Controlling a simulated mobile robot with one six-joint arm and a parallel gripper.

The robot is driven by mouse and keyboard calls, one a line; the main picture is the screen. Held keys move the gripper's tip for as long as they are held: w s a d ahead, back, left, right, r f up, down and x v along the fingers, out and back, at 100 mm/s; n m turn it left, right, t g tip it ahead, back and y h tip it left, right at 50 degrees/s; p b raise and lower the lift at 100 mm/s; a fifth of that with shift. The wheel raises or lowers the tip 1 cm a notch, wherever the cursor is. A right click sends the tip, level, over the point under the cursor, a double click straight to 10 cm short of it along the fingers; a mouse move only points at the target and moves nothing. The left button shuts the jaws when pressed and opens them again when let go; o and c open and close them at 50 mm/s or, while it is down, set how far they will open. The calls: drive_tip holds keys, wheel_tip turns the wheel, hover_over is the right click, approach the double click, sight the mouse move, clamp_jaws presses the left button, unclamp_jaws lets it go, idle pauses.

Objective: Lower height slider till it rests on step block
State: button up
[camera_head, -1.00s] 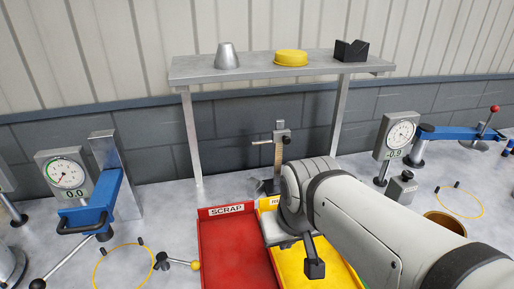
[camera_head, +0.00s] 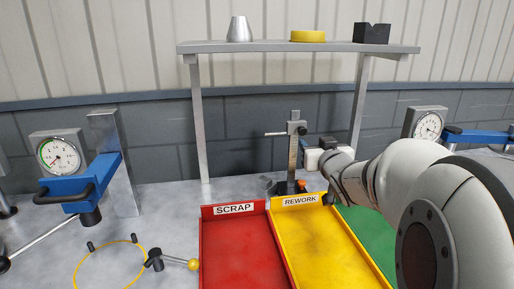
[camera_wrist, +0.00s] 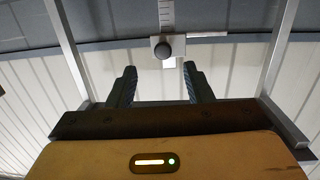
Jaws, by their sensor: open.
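The height gauge stands behind the trays in the head view, with a graduated upright column (camera_head: 293,153). Its height slider (camera_head: 297,128) sits near the top, with a thin bar reaching left. In the wrist view the slider (camera_wrist: 175,38) carries a dark round knob (camera_wrist: 163,51). My gripper (camera_wrist: 161,76) is open and empty, its fingers pointing at the slider. The knob lies ahead of the gap between the fingertips and appears outside it. In the head view my gripper is right of the column, partly hidden. A dark shape (camera_head: 284,187) shows at the gauge's foot; I cannot tell whether it is the step block.
The red SCRAP tray (camera_head: 233,250) and yellow REWORK tray (camera_head: 325,240) lie in front of the gauge. A shelf (camera_head: 270,47) spans above it on two legs. Dial gauges stand left (camera_head: 59,157) and right (camera_head: 428,125).

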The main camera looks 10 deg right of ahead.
sight(303, 132)
drive_tip(key=shift+n+t+y, duration=0.3)
drive_tip(key=shift+t+y, duration=0.1)
drive_tip(key=shift+t, duration=0.1)
drive_tip(key=w, duration=0.8)
drive_tip(key=shift+w+d, duration=0.1)
drive_tip(key=shift+w, duration=0.25)
drive_tip(key=shift+c, duration=0.6)
clamp_jaws()
